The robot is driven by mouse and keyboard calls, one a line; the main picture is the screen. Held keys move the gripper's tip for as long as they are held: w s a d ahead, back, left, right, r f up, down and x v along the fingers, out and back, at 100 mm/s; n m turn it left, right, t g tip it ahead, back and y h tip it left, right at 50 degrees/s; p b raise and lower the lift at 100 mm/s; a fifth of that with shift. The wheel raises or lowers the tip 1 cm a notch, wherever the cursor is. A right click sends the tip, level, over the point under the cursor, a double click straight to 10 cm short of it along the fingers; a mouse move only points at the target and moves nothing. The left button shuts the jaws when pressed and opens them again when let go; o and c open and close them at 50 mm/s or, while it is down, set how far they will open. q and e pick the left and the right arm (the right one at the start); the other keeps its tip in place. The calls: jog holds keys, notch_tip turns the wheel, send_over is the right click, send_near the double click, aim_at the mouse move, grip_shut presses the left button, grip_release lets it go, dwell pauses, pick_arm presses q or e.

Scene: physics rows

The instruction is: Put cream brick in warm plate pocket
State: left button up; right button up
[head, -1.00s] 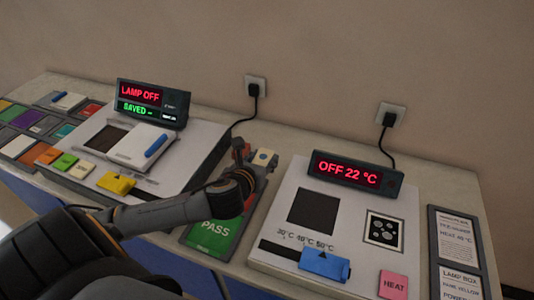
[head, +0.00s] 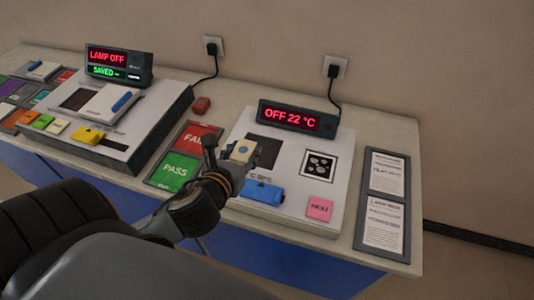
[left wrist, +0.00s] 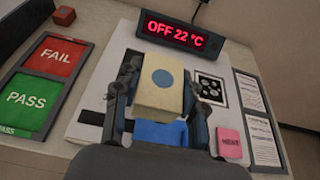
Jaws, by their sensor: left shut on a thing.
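My left gripper (head: 240,154) is shut on the cream brick (head: 242,150), which has a blue dot on its top face. In the left wrist view the brick (left wrist: 158,82) sits between the two dark fingers. It is held over the left part of the white warm plate (head: 240,131), left of and partly in front of its dark square pocket (head: 268,147). The brick and fingers hide most of the pocket in the wrist view. The warm plate's display (head: 290,117) reads OFF 22 °C. My right gripper is not in view.
A blue slider (head: 263,192) and pink HEAT button (head: 319,208) are at the plate's front. A black-and-white patterned square (head: 319,164) is right of the pocket. FAIL (head: 199,137) and PASS (head: 174,172) panels lie left. A small red block (head: 201,105) stands behind them. The lamp box (head: 140,125) is further left.

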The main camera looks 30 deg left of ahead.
pick_arm(q)
jog(key=a+f+b+x, duration=0.1)
jog(key=b+x, duration=0.2)
jog(key=x, duration=0.2)
jog(key=p, duration=0.2)
send_over(259, 145)
jog(key=s+d, duration=0.2)
jog(key=s, duration=0.1)
jog(key=f, duration=0.6)
jog(key=shift+w+a+f, duration=0.15)
jog(key=shift+w+a, duration=0.1)
jog(key=f, duration=0.3)
jog(key=shift+w+b, duration=0.2)
jog(key=shift+b, duration=0.15)
jog(key=shift+f, duration=0.4)
jog(key=o, duration=1.3)
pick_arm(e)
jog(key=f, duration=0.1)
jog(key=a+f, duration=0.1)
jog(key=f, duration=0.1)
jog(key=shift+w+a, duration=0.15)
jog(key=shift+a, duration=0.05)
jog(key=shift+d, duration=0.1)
